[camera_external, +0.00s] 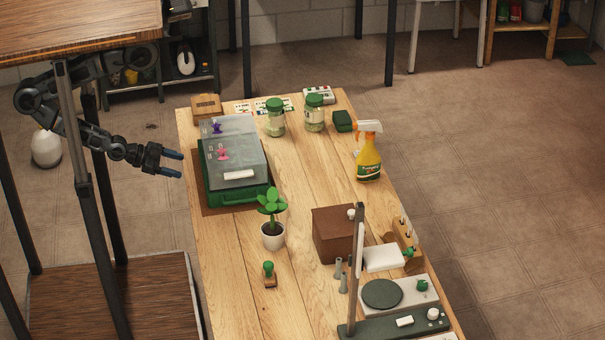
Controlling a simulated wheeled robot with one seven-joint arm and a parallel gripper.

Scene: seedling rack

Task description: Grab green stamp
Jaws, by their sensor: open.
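The green stamp (269,268) has a green knob handle on a small brown base. It stands upright on the wooden table (221,267), in front of the potted plant. My gripper (174,163) is off the table's left edge, level with the green-based propagator box and well away from the stamp. Its two blue-tipped fingers point right, are apart, and hold nothing. Nothing hides the stamp.
A white pot with a leafy plant (272,234) stands just behind the stamp. The green box with a clear lid (234,155) lies between my gripper and the table's middle. A brown block (335,233) and a scale (383,293) stand to the right. Table left of the stamp is clear.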

